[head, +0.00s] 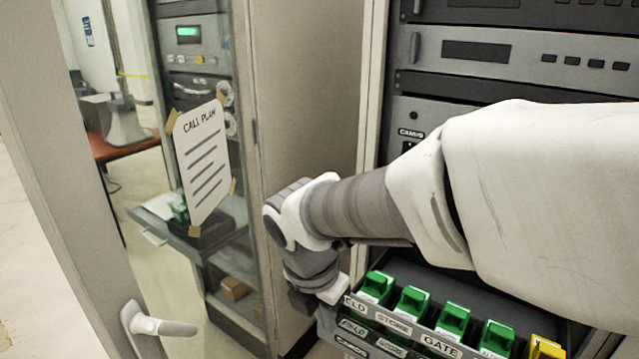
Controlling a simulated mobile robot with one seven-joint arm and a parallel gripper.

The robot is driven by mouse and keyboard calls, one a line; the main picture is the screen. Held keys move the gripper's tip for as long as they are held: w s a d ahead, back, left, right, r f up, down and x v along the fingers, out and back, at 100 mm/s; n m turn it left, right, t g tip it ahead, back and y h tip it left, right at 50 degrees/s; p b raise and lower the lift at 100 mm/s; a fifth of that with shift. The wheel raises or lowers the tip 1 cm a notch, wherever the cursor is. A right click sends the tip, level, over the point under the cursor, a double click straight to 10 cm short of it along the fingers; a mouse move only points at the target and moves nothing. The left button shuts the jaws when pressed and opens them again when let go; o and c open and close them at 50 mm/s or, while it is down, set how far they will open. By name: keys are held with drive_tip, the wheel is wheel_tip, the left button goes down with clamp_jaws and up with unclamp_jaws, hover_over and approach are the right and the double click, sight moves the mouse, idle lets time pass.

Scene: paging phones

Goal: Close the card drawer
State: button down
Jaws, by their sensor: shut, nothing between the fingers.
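A dark rack unit with a row of labelled slots (440,345) stands at the bottom, right of centre. Green handsets (411,302) and a yellow one (546,349) sit in it behind labels such as STORE and GATE. A second row of labels shows just below its front edge. My gripper (318,300) points down at the left end of the unit, shut and empty. Its fingertips are mostly hidden, so contact is unclear.
My arm crosses from the right in front of the rack units (500,60). A glass door (215,130) with a CALL PLAN sheet (202,160) and a lever handle (160,325) stands at left. A grey cabinet side (310,90) lies between door and rack.

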sight(345, 330)
drive_tip(key=w+d+f, duration=0.1)
drive_tip(key=f, duration=0.2)
drive_tip(key=w+d+f+b, duration=0.1)
drive_tip(key=w+f, duration=0.1)
drive_tip(key=f, duration=0.1)
drive_tip(key=w+d+f+b, duration=0.1)
drive_tip(key=f, duration=0.3)
drive_tip(key=shift+w, duration=0.25)
drive_tip(key=shift+w+d, duration=0.3)
drive_tip(key=shift+w, duration=0.05)
